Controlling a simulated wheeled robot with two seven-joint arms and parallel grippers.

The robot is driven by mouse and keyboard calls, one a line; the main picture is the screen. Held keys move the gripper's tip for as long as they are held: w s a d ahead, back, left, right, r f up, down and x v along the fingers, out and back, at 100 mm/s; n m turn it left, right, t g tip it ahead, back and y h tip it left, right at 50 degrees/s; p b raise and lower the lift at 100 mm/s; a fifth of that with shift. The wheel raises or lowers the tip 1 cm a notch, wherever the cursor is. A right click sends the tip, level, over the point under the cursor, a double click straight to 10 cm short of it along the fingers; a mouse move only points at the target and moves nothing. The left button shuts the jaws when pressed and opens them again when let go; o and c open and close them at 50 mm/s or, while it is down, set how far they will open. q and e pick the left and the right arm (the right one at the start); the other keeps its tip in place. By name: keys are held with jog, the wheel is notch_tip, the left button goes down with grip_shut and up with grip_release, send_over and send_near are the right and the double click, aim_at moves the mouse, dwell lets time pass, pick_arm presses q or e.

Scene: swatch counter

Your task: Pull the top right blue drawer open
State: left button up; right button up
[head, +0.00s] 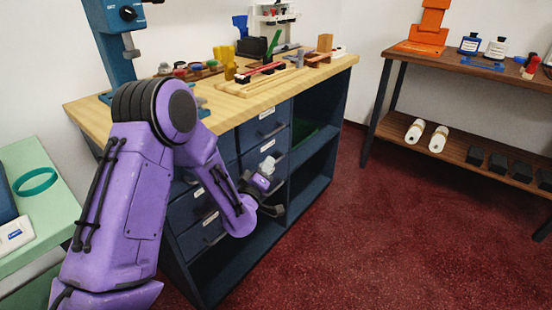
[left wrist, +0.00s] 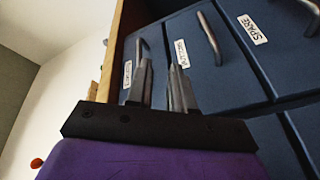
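The top right blue drawer (head: 262,124) sits just under the wooden counter edge. It is shut, with a white label above a grey bar handle. My left gripper (head: 267,167) is below and in front of it, by the lower part of the right drawer column. In the left wrist view my left gripper (left wrist: 160,80) shows two grey fingers apart, with a gap and nothing seen held. One finger partly overlaps the handle (left wrist: 139,58) nearest the counter edge; I cannot tell whether they touch. My right gripper is not in view.
The wooden counter (head: 232,110) carries tools, trays and a yellow piece. Open dark shelves (head: 310,165) lie right of the drawers. A second bench (head: 470,64) stands at the right. The red floor (head: 370,240) between is clear. A green-topped surface (head: 50,190) is at the left.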

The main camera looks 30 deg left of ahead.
aim_at(275, 132)
pick_arm(q)
jog(key=shift+n+t, duration=0.5)
jog(key=shift+t, duration=0.3)
jog(key=w+a+r, duration=0.1)
jog(key=w, duration=0.2)
jog(key=w+a+r, duration=0.1)
jog(key=w+r, duration=0.1)
jog(key=w, duration=0.2)
jog(key=w+a+r, duration=0.2)
jog(key=w, duration=0.2)
jog(key=shift+a+r, duration=0.1)
jog(key=shift+r, duration=0.1)
grip_shut()
